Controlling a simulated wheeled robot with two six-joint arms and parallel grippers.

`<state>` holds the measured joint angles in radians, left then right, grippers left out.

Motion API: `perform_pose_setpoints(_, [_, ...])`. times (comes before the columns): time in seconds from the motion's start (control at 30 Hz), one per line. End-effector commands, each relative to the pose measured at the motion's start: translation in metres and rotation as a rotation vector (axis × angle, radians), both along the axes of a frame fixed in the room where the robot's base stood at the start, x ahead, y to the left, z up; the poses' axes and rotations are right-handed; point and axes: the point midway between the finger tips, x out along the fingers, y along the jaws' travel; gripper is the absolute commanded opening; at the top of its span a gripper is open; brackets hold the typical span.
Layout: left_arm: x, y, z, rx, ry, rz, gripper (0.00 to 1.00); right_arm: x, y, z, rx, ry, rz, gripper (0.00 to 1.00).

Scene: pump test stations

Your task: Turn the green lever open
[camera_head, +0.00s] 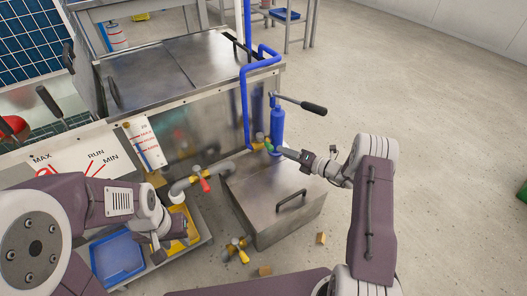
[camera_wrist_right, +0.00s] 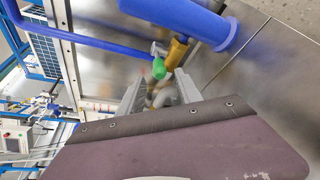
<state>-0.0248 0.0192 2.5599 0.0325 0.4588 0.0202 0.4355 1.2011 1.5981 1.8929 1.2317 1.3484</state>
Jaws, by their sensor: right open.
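The green lever (camera_head: 268,147) sits on a brass valve (camera_head: 258,142) beside the foot of the blue hand pump (camera_head: 277,125). In the right wrist view the green lever (camera_wrist_right: 165,62) shows just past the fingertips, with the brass valve body (camera_wrist_right: 177,52) behind it. My right gripper (camera_head: 276,151) is open at the lever, its two fingers (camera_wrist_right: 160,88) spread to either side below it. I cannot tell whether a finger touches it. My left gripper (camera_head: 159,253) is low at the left, over the trays; its jaws are too small to judge.
A red-handled valve (camera_head: 204,184) and a yellow-handled valve (camera_head: 237,250) are nearby. A blue pipe (camera_head: 245,80) rises behind the valve. A blue tray (camera_head: 117,258) is lower left.

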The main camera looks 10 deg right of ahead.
Motion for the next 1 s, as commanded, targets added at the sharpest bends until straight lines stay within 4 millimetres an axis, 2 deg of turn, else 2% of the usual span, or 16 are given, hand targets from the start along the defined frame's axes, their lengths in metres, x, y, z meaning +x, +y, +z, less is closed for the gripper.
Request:
perform_pose_setpoints(0.17, [0.0, 0.0, -0.004, 0.0, -0.001, 0.0, 0.36, 0.005, 0.003, -0.002, 0.003, 0.0, -0.003, 0.41])
perform_pose_setpoints(0.4, [0.0, 0.0, -0.042, 0.0, 0.0, 0.0, 0.36, 0.039, 0.035, -0.017, -0.001, -0.003, 0.002, 0.41])
perform_pose_setpoints(0.53, [0.0, 0.0, -0.056, 0.0, 0.0, 0.0, 0.36, 0.055, 0.049, -0.02, 0.0, -0.002, 0.001, 0.41])
perform_pose_setpoints(0.7, [0.0, 0.0, -0.062, 0.0, 0.0, 0.0, 0.36, 0.066, 0.058, -0.019, 0.0, -0.001, -0.001, 0.41])
perform_pose_setpoints(0.93, [0.0, 0.0, -0.06, 0.0, 0.0, 0.0, 0.36, 0.067, 0.059, -0.017, 0.0, 0.001, -0.002, 0.41])
perform_pose_setpoints(0.97, [0.0, 0.0, -0.06, 0.0, 0.0, 0.0, 0.36, 0.067, 0.058, -0.017, 0.0, 0.001, -0.002, 0.36])
perform_pose_setpoints(1.0, [0.0, 0.0, -0.06, 0.0, 0.0, 0.0, 0.36, 0.067, 0.058, -0.017, 0.0, 0.001, -0.002, 0.25])
